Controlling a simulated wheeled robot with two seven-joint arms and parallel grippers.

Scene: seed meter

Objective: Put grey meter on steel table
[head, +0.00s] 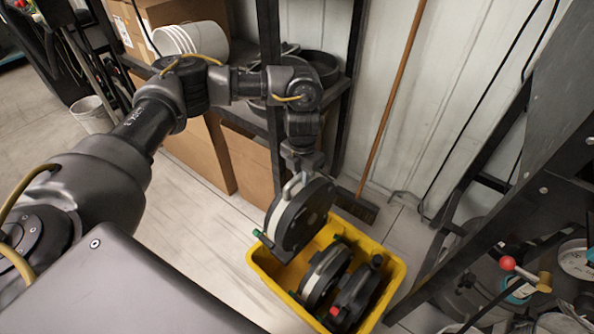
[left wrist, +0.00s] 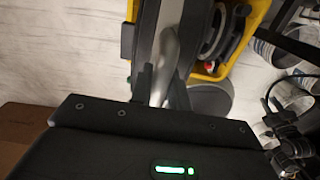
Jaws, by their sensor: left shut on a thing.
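My left gripper (head: 298,172) is shut on the pale grey handle of a round, dark meter (head: 305,216) with a grey rim. The meter hangs upright over the back left part of the yellow bin (head: 392,288); I cannot tell whether it touches the bin. A green knob shows at its lower left. In the left wrist view, the fingers (left wrist: 160,88) close around the handle of the meter (left wrist: 149,35), which points away from the gripper. I cannot make out the steel table for certain. My right gripper is not in view.
Two more round meters stand in the bin, one with a pale rim (head: 318,272) and one darker with a red knob (head: 358,298). A dark rack (head: 270,60), cardboard boxes (head: 198,150) and a broom (head: 358,204) stand behind. A dark metal frame (head: 500,150) with cluttered items is at right.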

